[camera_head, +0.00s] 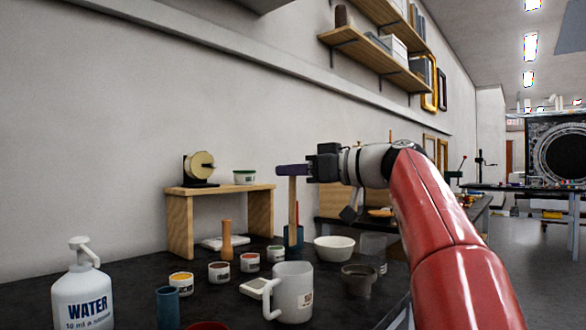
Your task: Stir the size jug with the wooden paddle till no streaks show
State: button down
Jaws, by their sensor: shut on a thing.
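My gripper (290,170) reaches in from the right at the end of my red arm and points left. It is shut on the top of the wooden paddle (292,198), a pale, narrow stick that hangs upright. The paddle's lower end overlaps a blue cup (293,240) in the picture; I cannot tell whether it is inside or in front. The size jug (294,295), whitish with a handle on its left and a small label, stands on the dark bench nearer the camera, below the paddle in the picture. The jug's contents and any streaks are hidden by its wall.
A white bowl (334,249) and a grey cup (359,283) stand right of the jug. Small labelled pots (219,273) and a wooden pestle-like tool (227,243) stand left. A water bottle (83,296) is front left. A wooden riser (180,225) stands behind.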

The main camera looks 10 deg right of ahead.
aim_at(293, 238)
jog(key=shift+f+b, duration=6.1)
jog(key=shift+f, duration=0.4)
jog(key=shift+s+d, duration=0.1)
